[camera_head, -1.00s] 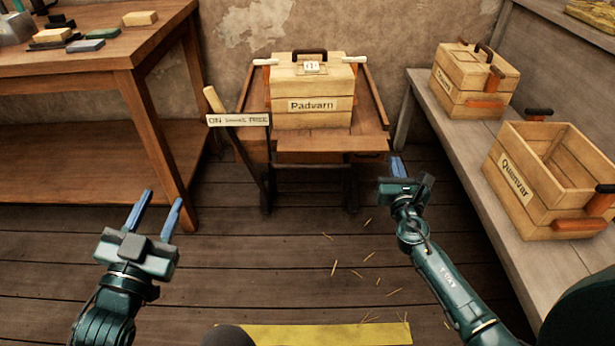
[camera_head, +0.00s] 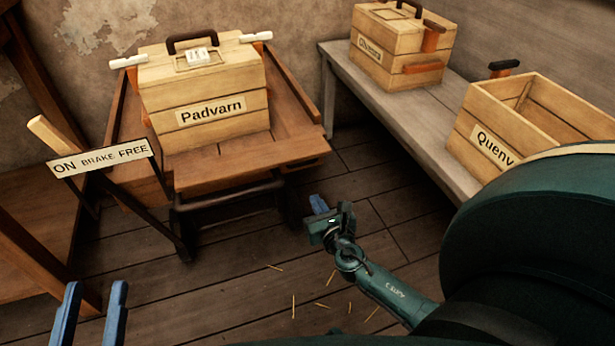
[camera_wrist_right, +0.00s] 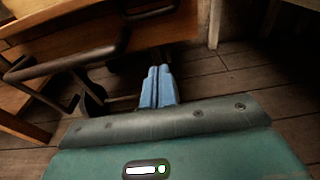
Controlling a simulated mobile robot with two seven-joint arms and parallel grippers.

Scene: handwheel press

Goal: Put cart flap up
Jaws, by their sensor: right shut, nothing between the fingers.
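The cart (camera_head: 290,125) is a brown wooden one on a dark metal frame, and it carries a crate marked Padvarn (camera_head: 205,95). A wooden board, which looks like the flap (camera_head: 250,162), juts out at its front, roughly level. In the right wrist view a wooden board edge (camera_wrist_right: 165,28) and a dark curved bar (camera_wrist_right: 110,52) show. My right gripper (camera_head: 318,204) is shut and empty, low in front of the cart's right front corner, apart from the flap. My left gripper (camera_head: 90,312) is open and empty at the bottom left; only its blue fingers show.
A lever (camera_head: 60,140) with a pale grip stands at the cart's left by a sign reading ON BRAKE FREE (camera_head: 100,158). A grey bench (camera_head: 385,120) on the right holds a closed crate (camera_head: 400,50) and an open crate (camera_head: 490,140). Bare floor with straw lies before the cart.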

